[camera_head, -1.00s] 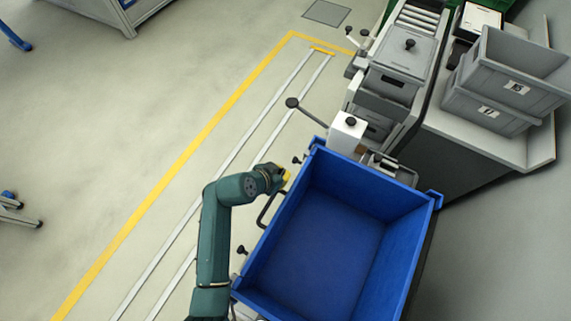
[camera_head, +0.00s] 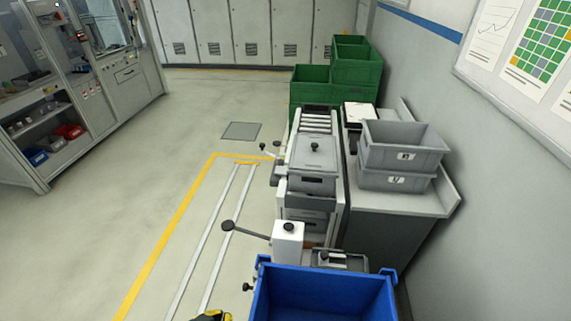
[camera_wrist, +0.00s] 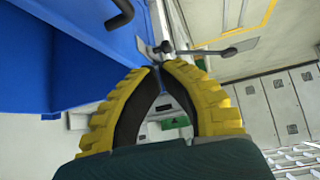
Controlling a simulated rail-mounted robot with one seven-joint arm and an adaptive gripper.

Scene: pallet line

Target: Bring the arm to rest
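My gripper (camera_wrist: 159,67) fills the middle of the wrist view. Its two yellow ribbed fingers with black inner pads come together at the tips, with nothing seen held between them. In the head view only a small yellow and black part of my gripper (camera_head: 212,316) shows at the bottom edge, left of the blue bin. The rest of the arm is out of that view. In the wrist view the blue bin (camera_wrist: 75,60) is close on the left, with a dark handle above it.
The blue bin (camera_head: 325,278) stands at the bottom centre. Behind it are a white post (camera_head: 287,245) with a lever and a grey lidded box (camera_head: 313,152). Grey crates (camera_head: 402,148) sit on a side bench; green crates (camera_head: 356,68) stand farther back. The floor at left is clear.

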